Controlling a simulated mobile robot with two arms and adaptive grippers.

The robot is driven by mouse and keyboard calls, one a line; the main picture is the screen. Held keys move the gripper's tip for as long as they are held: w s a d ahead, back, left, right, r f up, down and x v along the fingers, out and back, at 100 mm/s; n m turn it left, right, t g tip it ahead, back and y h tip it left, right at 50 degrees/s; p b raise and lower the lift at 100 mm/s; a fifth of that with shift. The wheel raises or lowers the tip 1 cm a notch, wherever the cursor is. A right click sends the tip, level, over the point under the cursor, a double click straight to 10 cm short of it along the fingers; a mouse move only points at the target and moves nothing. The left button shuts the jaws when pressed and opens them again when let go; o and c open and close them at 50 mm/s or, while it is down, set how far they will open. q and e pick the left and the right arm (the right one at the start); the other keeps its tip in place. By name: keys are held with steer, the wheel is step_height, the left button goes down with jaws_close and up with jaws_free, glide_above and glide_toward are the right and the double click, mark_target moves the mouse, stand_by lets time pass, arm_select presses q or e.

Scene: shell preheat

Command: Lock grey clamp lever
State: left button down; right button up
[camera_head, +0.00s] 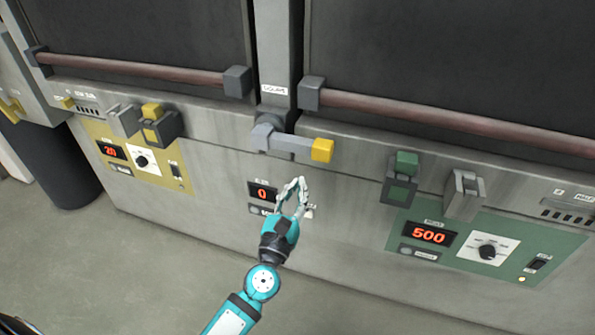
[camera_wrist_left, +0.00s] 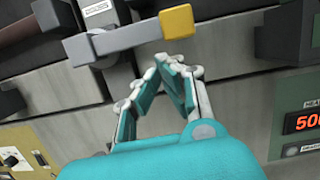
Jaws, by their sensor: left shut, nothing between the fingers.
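The grey clamp lever (camera_head: 290,144) sits on the front of the machine below the central column, under a small white label. Its arm points right, nearly level, and ends in a yellow tip (camera_head: 322,150). The lever also shows at the top of the left wrist view (camera_wrist_left: 120,38), with its yellow tip (camera_wrist_left: 177,21) at the right end. My left gripper (camera_head: 298,184) is shut and empty, just below the lever and apart from it in the head view. Its fingertips (camera_wrist_left: 172,66) meet below the lever in the wrist view. My right gripper is not in view.
A display reading 0 (camera_head: 262,192) is beside my left gripper. A yellow panel (camera_head: 140,165) is at left and a green panel (camera_head: 500,250) reading 500 at right. Reddish handle bars (camera_head: 450,118) run along both dark doors. Grey floor (camera_head: 120,260) is clear in front.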

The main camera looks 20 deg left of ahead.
arm_select(q)
steer(key=v, duration=0.5)
steer(key=shift+f, duration=0.15)
